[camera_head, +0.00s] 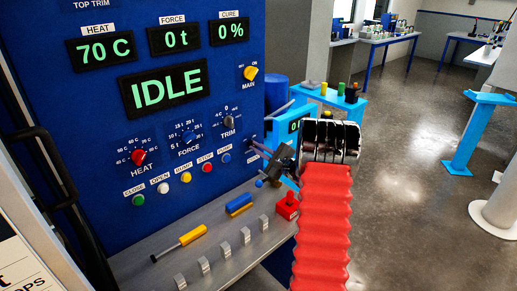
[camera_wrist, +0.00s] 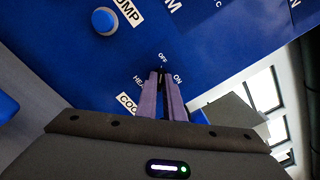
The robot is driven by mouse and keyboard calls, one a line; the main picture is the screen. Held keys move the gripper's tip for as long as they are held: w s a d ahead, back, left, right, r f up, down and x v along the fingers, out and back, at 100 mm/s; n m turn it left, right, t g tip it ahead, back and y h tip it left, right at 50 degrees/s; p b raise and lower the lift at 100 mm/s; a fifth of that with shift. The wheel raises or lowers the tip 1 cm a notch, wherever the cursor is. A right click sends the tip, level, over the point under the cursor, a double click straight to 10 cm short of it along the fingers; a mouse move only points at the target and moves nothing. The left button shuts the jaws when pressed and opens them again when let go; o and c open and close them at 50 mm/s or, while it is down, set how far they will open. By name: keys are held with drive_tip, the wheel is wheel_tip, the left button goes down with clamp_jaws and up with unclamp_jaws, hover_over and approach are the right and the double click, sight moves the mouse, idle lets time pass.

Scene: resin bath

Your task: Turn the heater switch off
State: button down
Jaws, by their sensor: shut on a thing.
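The blue panel (camera_head: 110,110) carries the heater switch (camera_wrist: 162,70), which shows in the wrist view as a small dark piece between my fingertips. OFF is printed just above it and ON to its right; a partly covered HEAT label and a COOL label are at its left. My gripper (camera_wrist: 162,78) has its two purple fingers closed around the switch. The fingers hide most of it, so its exact setting is hard to read. In the head view my gripper (camera_head: 256,149) reaches the panel's lower right edge, and the switch is hidden there.
A blue pump button (camera_wrist: 105,21) lies up and left of my fingers. In the head view, a red heat dial (camera_head: 140,157), several coloured buttons and a yellow main switch (camera_head: 250,73) are on the panel. A red joystick (camera_head: 287,206) stands on the ledge below.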

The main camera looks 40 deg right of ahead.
drive_tip(key=shift+s+f, duration=0.1)
drive_tip(key=shift+f, duration=0.25)
drive_tip(key=c, duration=2.2)
unclamp_jaws()
drive_tip(key=o, duration=0.3)
drive_tip(key=shift+r, duration=0.2)
drive_tip(key=shift+o, duration=0.2)
drive_tip(key=s, duration=1.3)
drive_tip(key=shift+s+d, duration=0.15)
drive_tip(key=shift+s, duration=0.2)
